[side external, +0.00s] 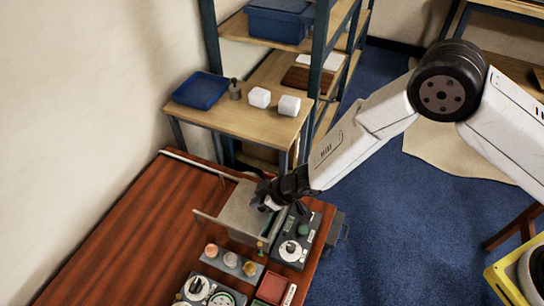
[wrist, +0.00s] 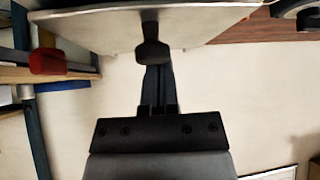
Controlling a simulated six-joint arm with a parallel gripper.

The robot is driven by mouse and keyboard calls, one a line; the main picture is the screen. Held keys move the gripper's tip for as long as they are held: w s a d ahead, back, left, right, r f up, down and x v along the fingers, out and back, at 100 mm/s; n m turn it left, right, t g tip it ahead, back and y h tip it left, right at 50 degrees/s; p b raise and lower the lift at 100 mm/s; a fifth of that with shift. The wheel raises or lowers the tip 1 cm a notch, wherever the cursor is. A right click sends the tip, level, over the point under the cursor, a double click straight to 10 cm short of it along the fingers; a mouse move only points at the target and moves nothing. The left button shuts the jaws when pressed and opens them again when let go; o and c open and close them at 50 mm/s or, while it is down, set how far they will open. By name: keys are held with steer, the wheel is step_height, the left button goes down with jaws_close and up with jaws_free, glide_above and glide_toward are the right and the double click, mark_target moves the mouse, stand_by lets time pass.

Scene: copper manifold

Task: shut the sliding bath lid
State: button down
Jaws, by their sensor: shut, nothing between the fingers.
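The metal bath (side external: 268,238) stands on the red-brown bench. Its flat grey lid (side external: 243,203) lies over the top, and a dark strip shows beside the lid near my gripper. My gripper (side external: 268,203) is at the lid's right side, low over the bath; it hides part of that edge. In the wrist view the pale lid plate (wrist: 110,28) crosses the top, with a dark knob (wrist: 152,50) on it. My shut fingers (wrist: 158,85) point at the knob and seem empty. I cannot tell if they touch it.
Control boxes with dials (side external: 292,250) stand close to the bath's right. A row of small cups (side external: 230,262) is in front. A wooden side table (side external: 240,115) with a blue tray (side external: 200,91) stands behind. The bench's left part (side external: 120,240) is clear.

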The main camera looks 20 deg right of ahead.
steer(key=shift+s+d, duration=1.25)
steer(key=shift+d, duration=0.05)
steer(key=shift+f, duration=0.1)
steer(key=shift+w+a+r, duration=0.25)
steer(key=shift+w+a, duration=0.35)
steer(key=shift+a, duration=0.2)
steer(key=shift+w+a+r, duration=0.2)
steer(key=shift+w+a, duration=0.4)
steer(key=shift+a, duration=0.2)
steer(key=shift+r, duration=0.2)
steer(key=v, duration=0.9)
steer(key=shift+d+r, duration=0.2)
steer(key=shift+r, duration=0.05)
steer(key=shift+d, duration=0.1)
